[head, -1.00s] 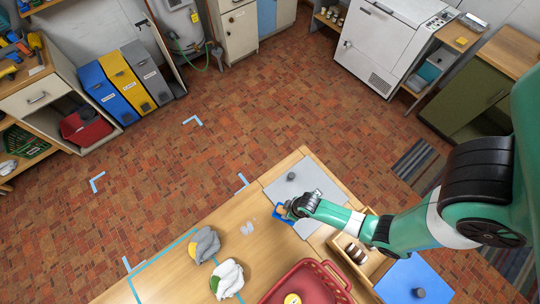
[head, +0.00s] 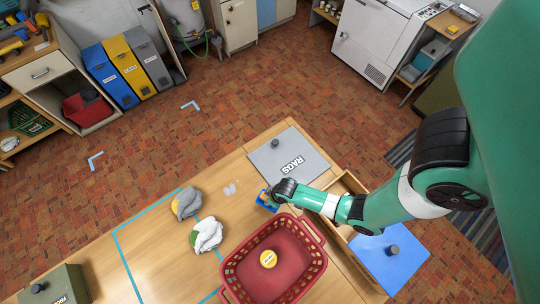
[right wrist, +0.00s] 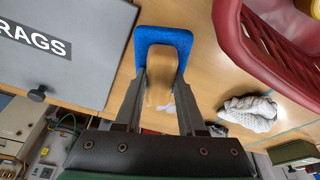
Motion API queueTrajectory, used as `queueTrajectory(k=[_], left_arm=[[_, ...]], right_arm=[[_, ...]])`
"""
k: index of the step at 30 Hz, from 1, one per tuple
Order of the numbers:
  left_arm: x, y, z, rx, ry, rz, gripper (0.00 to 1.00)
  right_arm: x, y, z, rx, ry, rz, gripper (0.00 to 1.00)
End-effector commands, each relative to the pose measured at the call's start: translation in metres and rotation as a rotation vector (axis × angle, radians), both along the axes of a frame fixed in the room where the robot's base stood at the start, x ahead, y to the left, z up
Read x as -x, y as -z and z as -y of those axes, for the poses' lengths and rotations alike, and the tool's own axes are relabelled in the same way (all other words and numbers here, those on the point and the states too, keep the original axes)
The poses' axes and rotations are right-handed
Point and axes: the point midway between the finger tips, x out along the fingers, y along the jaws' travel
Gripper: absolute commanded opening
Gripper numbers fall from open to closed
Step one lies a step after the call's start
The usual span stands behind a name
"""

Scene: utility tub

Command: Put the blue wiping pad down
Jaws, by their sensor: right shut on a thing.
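My right gripper (head: 270,197) is shut on the blue wiping pad (head: 263,201), between the grey RAGS panel and the red basket. In the right wrist view the fingers (right wrist: 160,80) close on its tan grip part, and the blue pad (right wrist: 165,36) stretches across ahead of the fingertips. The pad is over the wooden tabletop (head: 150,222); I cannot tell whether it touches it. A faint pale smudge (head: 230,188) lies on the wood to the left of the pad. My left gripper is not in view.
The red basket (head: 318,262) stands close below the pad, holding a yellow round thing (head: 268,259). The grey RAGS panel (head: 308,152) lies above right. Crumpled grey (head: 186,203) and white (head: 207,235) cloths lie left, by blue tape lines. A blue panel (head: 405,262) is at right.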

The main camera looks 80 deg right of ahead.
Motion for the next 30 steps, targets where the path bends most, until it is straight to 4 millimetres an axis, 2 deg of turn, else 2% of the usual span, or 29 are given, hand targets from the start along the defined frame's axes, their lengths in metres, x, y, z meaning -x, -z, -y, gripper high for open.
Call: queueTrajectory(k=[1, 4, 7, 12, 23, 24, 28, 30], left_arm=[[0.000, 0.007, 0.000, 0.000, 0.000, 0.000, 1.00], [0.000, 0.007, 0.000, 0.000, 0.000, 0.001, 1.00], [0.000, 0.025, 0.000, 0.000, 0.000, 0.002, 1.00], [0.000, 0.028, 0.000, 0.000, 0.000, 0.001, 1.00], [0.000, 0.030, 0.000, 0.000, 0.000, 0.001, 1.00], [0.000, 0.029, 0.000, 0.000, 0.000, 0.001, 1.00], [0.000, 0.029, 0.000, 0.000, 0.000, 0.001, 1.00], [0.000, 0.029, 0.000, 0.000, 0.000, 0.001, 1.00]], right_arm=[[0.000, 0.007, 0.000, 0.000, 0.000, 0.001, 0.00], [0.000, 0.008, 0.000, 0.001, -0.001, 0.001, 0.00], [0.000, 0.026, 0.000, 0.000, -0.001, 0.000, 0.00], [0.000, 0.044, 0.000, 0.000, -0.001, 0.000, 0.00], [0.000, 0.048, 0.000, 0.001, -0.001, 0.001, 0.00], [0.000, 0.047, 0.000, 0.001, -0.001, 0.001, 0.44], [0.000, 0.047, 0.000, 0.000, -0.001, 0.000, 0.68], [0.000, 0.047, 0.000, 0.000, -0.001, 0.000, 0.69]])
